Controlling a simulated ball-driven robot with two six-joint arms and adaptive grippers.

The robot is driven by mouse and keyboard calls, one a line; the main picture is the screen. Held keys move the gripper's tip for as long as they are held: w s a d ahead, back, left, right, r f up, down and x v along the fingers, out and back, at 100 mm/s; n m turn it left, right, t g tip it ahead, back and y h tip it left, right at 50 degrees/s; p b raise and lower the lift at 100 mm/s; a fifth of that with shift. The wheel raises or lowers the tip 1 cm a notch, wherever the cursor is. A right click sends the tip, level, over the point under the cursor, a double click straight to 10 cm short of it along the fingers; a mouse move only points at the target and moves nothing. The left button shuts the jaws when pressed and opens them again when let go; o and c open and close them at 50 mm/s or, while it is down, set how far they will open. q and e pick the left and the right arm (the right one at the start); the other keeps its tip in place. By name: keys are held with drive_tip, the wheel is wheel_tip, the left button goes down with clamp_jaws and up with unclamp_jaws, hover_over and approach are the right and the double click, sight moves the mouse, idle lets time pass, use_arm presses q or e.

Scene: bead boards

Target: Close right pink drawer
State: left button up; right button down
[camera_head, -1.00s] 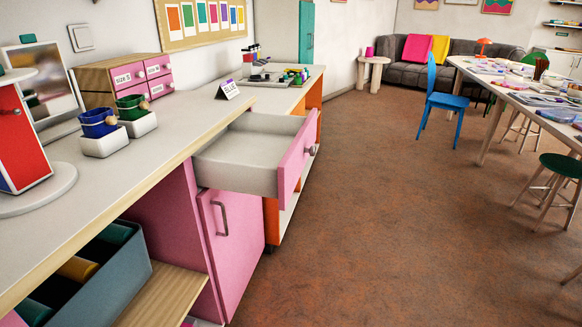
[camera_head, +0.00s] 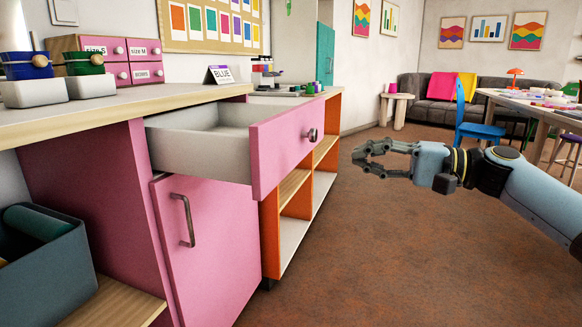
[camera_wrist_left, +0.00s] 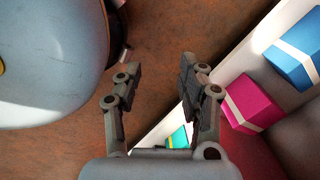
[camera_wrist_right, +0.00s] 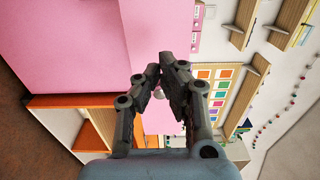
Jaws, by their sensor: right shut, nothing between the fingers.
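The pink drawer (camera_head: 270,160) stands pulled out of the pink cabinet under the counter, its grey tray showing. Its round knob (camera_head: 312,135) is on the front panel. My right gripper (camera_head: 362,158) is shut and empty, to the right of the drawer front and apart from it in the head view. In the right wrist view its fingertips (camera_wrist_right: 158,68) are together, with a large pink surface (camera_wrist_right: 70,40) beyond them. My left gripper (camera_wrist_left: 161,66) shows only in its wrist view, open and empty, with its fingers apart.
A pink cabinet door (camera_head: 210,240) with a bar handle is below the drawer. An orange shelf unit (camera_head: 272,245) stands just beyond it. In the left wrist view, wrapped boxes (camera_wrist_left: 252,103) lie beside the left gripper. The brown floor (camera_head: 390,250) is clear on the right.

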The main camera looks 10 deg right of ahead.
sight(281, 148)
drive_tip(key=b+x, duration=0.2)
drive_tip(key=x, duration=1)
drive_tip(key=shift+f, duration=0.1)
use_arm(q)
drive_tip(key=w+d+r, duration=0.1)
drive_tip(key=w+r, duration=0.4)
drive_tip(key=shift+d+r, duration=0.3)
drive_tip(key=shift+d, duration=0.05)
use_arm(e)
drive_tip(key=shift+w+a, duration=0.45)
drive_tip(key=shift+a, duration=0.1)
